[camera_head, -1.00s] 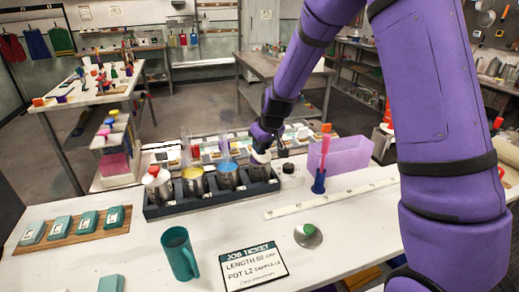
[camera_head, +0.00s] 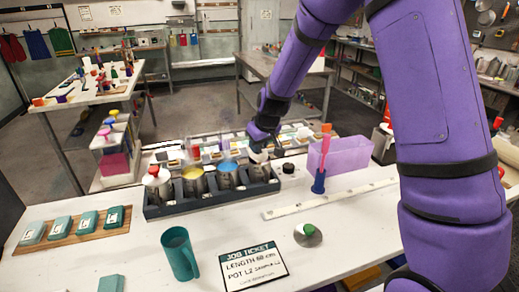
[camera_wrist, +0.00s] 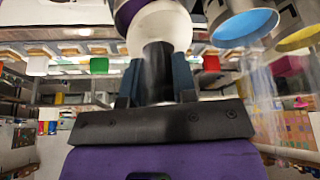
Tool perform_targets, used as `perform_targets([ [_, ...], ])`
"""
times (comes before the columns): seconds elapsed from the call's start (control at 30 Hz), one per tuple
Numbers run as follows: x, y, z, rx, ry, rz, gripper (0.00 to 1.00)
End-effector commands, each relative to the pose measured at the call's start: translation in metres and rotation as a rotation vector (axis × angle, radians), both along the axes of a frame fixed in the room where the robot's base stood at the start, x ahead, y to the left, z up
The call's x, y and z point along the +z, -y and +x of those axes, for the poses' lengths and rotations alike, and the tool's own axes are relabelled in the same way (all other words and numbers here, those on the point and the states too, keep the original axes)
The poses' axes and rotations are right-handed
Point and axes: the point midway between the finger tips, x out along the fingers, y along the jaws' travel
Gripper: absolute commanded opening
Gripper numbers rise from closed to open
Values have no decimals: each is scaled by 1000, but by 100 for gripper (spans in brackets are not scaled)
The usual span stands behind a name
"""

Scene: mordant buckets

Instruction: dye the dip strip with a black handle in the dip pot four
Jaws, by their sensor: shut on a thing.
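The dark rack (camera_head: 205,203) holds four dip pots in a row. Pot four (camera_head: 259,173) is at its right end, with my gripper (camera_wrist: 160,85) over it. The gripper is shut on the dark knob (camera_wrist: 159,70) of a white round lid (camera_wrist: 160,28). The lid looks tilted above the pot in the head view (camera_head: 257,156). A purple crescent (camera_wrist: 127,12) shows beside the lid in the wrist view, apparently dye in the pot. I cannot make out a dip strip with a black handle.
Pot one (camera_head: 157,178) has a white lid with a red knob; the yellow (camera_head: 193,172) and blue (camera_head: 227,167) pots are open. A pink-handled piece stands in a blue holder (camera_head: 319,181), by a lilac bin (camera_head: 345,154). A teal mug (camera_head: 180,254) stands in front.

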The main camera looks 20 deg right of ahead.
Motion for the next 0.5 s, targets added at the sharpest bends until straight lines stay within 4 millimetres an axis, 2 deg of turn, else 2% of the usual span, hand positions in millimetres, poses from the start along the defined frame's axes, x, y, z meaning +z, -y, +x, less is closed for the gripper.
perform_targets([
  [0.5,32,2,0,1,1,0,3],
])
